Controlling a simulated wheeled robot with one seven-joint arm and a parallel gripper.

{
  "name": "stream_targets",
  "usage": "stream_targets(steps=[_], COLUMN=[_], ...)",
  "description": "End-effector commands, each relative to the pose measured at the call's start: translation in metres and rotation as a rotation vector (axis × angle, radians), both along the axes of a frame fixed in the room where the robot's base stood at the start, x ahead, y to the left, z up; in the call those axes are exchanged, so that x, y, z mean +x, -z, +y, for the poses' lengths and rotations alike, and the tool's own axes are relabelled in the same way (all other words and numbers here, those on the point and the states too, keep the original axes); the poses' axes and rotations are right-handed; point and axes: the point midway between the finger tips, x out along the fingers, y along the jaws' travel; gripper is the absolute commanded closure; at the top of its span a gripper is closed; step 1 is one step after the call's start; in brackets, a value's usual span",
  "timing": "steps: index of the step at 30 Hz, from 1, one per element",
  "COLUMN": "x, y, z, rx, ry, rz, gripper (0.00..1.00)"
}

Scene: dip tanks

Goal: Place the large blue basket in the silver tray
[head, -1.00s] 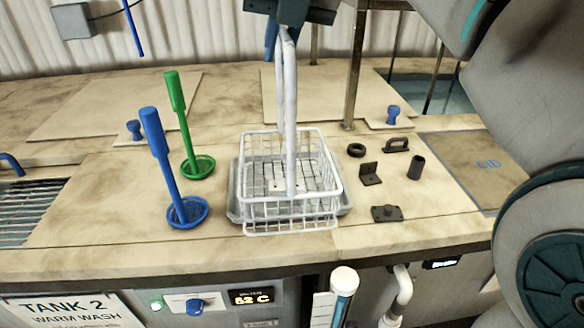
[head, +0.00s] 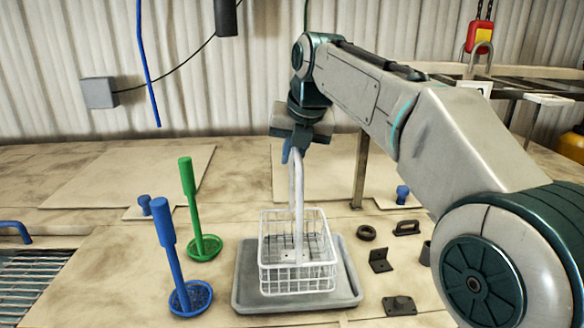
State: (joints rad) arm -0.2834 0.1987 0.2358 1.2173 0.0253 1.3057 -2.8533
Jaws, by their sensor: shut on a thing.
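A large white wire basket (head: 297,270) with a tall white handle is upright within the outline of the grey tray (head: 346,292). A small blue part (head: 286,150) shows at the top of its handle. I cannot tell whether the basket's bottom touches the tray floor. My gripper (head: 298,143) is shut on the top of the basket's handle; its fingertips are partly hidden. The tray lies flat on the counter.
Left of the tray stand a blue-handled strainer (head: 170,250) and a green-handled one (head: 190,200). To the right lie a black ring (head: 366,232), an angle bracket (head: 379,261), a handle (head: 407,228) and a flat plate part (head: 398,306). A metal post (head: 361,170) rises behind.

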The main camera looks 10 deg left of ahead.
Motion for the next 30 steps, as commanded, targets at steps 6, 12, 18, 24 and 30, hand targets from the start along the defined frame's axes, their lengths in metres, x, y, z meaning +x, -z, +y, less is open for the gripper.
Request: stream_targets(steps=[6,12,18,24,30], x=[0.002,0.002,0.002,0.002,0.002], y=[0.012,0.035,0.040,0.041,0.044], z=[0.001,0.001,0.001,0.001,0.001], rx=[0.000,0.000,0.002,0.002,0.000], ry=[-0.002,-0.003,-0.002,-0.002,-0.002], rz=[-0.001,-0.003,-0.004,-0.004,0.000], gripper=[1.00,1.00,1.00,1.00,0.66])
